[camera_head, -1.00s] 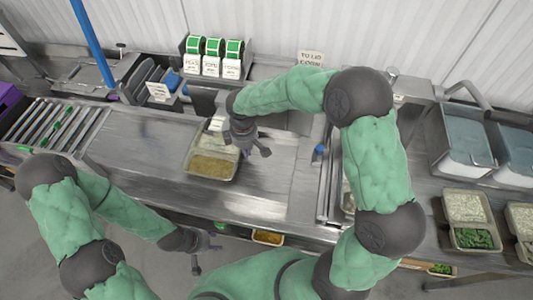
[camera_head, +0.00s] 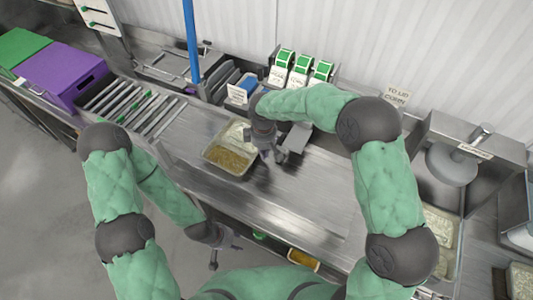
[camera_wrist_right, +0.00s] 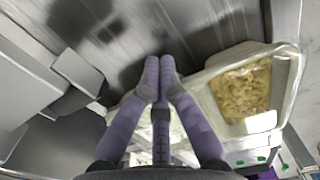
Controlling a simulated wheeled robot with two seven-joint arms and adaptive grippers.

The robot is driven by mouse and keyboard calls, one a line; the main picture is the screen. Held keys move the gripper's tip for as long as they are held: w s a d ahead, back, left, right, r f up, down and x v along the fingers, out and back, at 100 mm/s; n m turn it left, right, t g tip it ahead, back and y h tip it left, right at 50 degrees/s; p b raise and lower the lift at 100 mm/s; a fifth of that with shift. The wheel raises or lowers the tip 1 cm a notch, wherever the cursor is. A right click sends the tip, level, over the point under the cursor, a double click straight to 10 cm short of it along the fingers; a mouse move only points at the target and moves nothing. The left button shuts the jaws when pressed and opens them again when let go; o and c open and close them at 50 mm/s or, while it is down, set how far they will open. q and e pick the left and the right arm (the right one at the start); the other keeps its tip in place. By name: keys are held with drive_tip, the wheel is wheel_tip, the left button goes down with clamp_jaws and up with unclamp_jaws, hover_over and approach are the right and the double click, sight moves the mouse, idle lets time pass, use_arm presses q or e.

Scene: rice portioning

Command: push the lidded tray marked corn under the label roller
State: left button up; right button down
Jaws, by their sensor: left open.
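The tray (camera_head: 230,172) sits on the steel counter, with yellow corn in its near part and something pale in the far part. A clear lid cannot be made out for sure. In the right wrist view the tray (camera_wrist_right: 290,85) is at the right, close beside the fingers. My right gripper (camera_head: 275,156) is at the tray's right side; its fingers (camera_wrist_right: 160,65) are together with nothing seen between them. Contact with the tray cannot be told. My left gripper (camera_head: 228,252) is open and empty, low at the counter's front. A label roller cannot be clearly identified; my right arm covers part of the back.
Green label rolls (camera_head: 300,64) with white cards stand at the back. Left are a roller rack (camera_head: 130,105) and a purple box (camera_head: 62,75). A blue post (camera_head: 191,40) rises behind. The counter's front middle (camera_head: 270,200) is bare.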

sight(248, 146)
drive_tip(key=shift+w+a, duration=0.4)
drive_tip(key=shift+a, duration=0.35)
drive_tip(key=shift+w+a, duration=0.35)
drive_tip(key=shift+a, duration=0.2)
drive_tip(key=shift+w+a, duration=0.5)
drive_tip(key=shift+a, duration=0.3)
drive_tip(key=shift+w+a, duration=0.45)
drive_tip(key=shift+a, duration=0.3)
drive_tip(key=shift+d, duration=0.1)
